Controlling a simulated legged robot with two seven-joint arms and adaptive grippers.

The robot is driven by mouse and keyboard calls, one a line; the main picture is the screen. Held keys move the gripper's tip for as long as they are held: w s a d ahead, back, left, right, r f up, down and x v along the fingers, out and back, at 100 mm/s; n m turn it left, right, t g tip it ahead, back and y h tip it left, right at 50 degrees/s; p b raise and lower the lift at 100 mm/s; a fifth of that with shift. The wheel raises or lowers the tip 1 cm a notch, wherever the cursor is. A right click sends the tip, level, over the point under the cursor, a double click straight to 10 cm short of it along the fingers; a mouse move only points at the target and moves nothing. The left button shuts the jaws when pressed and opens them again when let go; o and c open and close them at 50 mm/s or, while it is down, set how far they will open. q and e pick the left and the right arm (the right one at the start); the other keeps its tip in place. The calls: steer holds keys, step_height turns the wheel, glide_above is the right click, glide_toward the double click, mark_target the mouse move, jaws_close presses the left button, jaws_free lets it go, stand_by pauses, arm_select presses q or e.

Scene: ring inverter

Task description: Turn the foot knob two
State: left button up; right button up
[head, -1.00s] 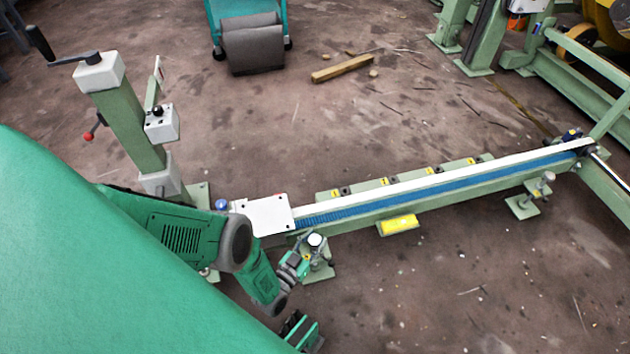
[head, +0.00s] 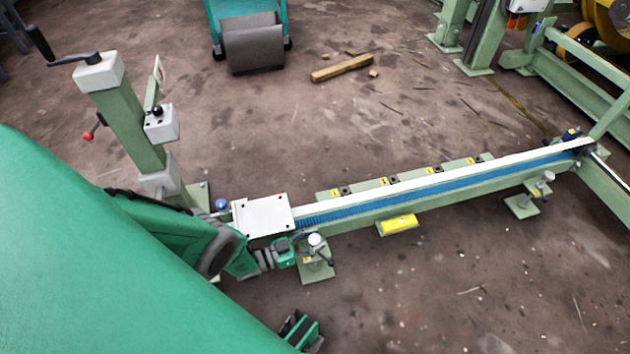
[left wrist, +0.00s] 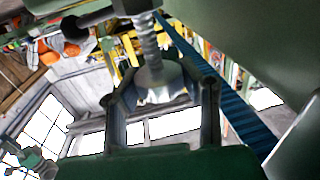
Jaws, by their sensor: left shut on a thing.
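My left gripper (head: 304,244) is at the near foot of the conveyor's left end, low beside the rail. It is shut on the foot knob, whose pale round top (head: 315,240) shows just right of the hand. In the left wrist view the foot knob (left wrist: 158,78) sits on a threaded spindle between the two dark fingers of the gripper (left wrist: 160,95). The contact points are partly hidden. A second foot knob (head: 547,176) stands untouched on the right foot. At the bottom edge, my right gripper (head: 300,330) shows only in part.
The long green rail with a blue strip (head: 440,182) runs right from a white plate (head: 265,215). A crank post (head: 125,120) stands at the left. A yellow block (head: 398,225) is on the rail's near side. The floor in front of the rail is mostly clear.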

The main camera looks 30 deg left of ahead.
arm_select(q)
steer(key=shift+f, duration=0.15)
steer(key=o, duration=1.2)
steer(key=shift+o, duration=0.2)
steer(key=shift+n+t+y, duration=0.3)
steer(key=shift+y, duration=0.1)
